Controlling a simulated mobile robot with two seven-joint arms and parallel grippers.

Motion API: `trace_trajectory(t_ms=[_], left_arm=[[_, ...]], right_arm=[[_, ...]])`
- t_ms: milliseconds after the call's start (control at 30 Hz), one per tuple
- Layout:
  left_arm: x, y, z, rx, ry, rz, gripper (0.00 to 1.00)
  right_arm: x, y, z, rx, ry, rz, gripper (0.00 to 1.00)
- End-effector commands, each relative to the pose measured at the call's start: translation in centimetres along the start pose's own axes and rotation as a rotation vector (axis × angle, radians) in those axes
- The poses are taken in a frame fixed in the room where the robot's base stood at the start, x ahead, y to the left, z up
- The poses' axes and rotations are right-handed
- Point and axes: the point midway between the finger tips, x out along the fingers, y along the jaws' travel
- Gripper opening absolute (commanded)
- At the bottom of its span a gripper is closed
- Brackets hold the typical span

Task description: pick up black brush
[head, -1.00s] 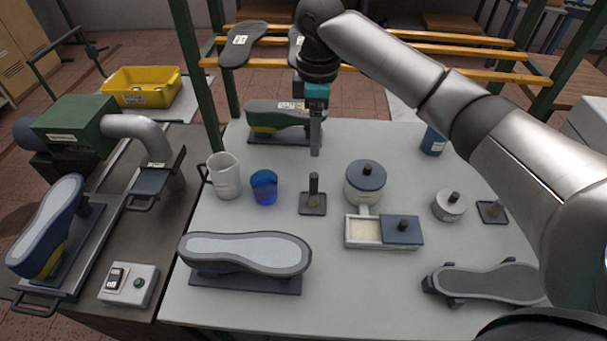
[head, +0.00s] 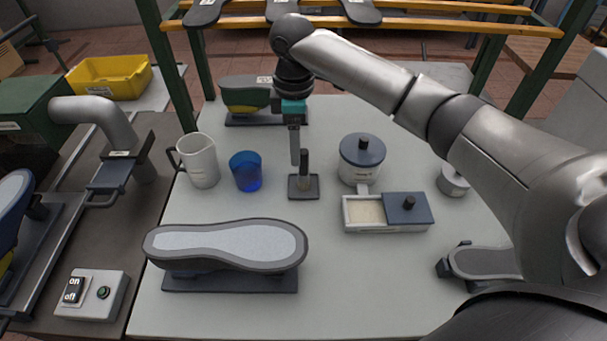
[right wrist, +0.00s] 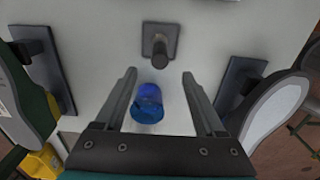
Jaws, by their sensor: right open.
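The black brush (head: 304,170) stands upright at mid-table on a dark square base, its dark handle pointing up. My right gripper (head: 295,160) hangs just behind and slightly left of the handle top, with no clear contact. In the right wrist view the brush (right wrist: 158,44) is beyond the fingertips, and my right gripper (right wrist: 159,76) is open with nothing between its fingers. My left gripper is not in view.
A blue cup (head: 246,172) and white jug (head: 199,160) stand left of the brush. A lidded pot (head: 361,160) and a box with sliding lid (head: 385,212) are to its right. A shoe last (head: 226,246) lies in front, another (head: 246,94) behind.

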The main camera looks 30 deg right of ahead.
Motion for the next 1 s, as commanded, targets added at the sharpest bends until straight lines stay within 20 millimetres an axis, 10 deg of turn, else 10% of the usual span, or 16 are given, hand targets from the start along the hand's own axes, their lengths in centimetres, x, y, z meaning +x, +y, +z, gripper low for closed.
trace_trajectory(t_ms=[200,1000], left_arm=[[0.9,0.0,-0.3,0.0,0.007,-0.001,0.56],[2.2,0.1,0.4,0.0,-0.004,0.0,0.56]], right_arm=[[4.3,0.0,0.1,0.0,-0.002,-0.001,0.72],[10.6,0.2,1.7,-0.001,-0.001,0.002,0.72]])
